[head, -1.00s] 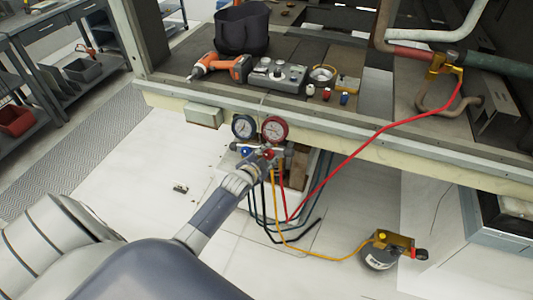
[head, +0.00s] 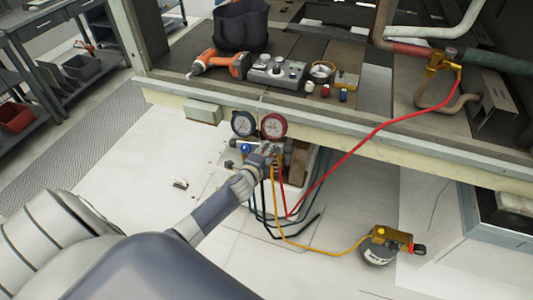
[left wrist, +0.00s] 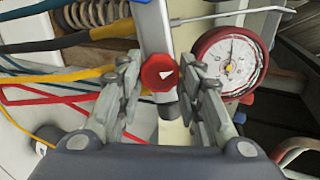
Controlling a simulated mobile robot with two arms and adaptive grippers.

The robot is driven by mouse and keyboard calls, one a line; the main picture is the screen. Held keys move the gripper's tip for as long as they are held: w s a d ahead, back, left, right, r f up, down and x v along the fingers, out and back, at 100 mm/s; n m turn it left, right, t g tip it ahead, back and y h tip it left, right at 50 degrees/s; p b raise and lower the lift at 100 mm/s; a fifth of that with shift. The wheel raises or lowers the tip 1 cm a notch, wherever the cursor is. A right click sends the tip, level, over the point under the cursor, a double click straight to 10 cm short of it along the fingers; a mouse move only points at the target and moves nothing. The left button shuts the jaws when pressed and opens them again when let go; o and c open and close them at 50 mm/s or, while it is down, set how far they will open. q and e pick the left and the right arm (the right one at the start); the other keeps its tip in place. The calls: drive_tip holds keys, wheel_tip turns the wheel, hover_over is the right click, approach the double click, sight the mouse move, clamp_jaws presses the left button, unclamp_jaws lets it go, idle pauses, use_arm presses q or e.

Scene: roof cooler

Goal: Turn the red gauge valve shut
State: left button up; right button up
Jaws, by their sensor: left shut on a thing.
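The gauge manifold hangs below the bench edge with a red gauge (head: 273,126) and a blue gauge (head: 243,123). My left gripper (head: 264,158) is at the manifold under the red gauge, hiding the red valve in the head view. In the left wrist view the red valve knob (left wrist: 159,72), with a white mark on its face, sits between the two fingers of my left gripper (left wrist: 160,85), which is shut on it. The red gauge also shows there, right of the fingers (left wrist: 230,62). My right gripper is in neither view.
A blue valve knob (head: 245,148) is just left of the gripper. Red, yellow and dark hoses hang below the manifold; the yellow one runs to a gauge device (head: 380,250) on the floor. A drill (head: 222,64) and grey control box (head: 277,70) lie on the bench above.

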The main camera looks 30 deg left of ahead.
use_arm(q)
drive_tip(key=shift+f+m, duration=0.1)
drive_tip(key=shift+m, duration=0.7)
drive_tip(key=o, duration=1.1)
drive_tip(key=shift+c, duration=0.2)
drive_tip(key=shift+s, duration=0.15)
drive_tip(key=v, duration=1.1)
drive_tip(key=shift+s+d, duration=0.2)
drive_tip(key=shift+s, duration=0.15)
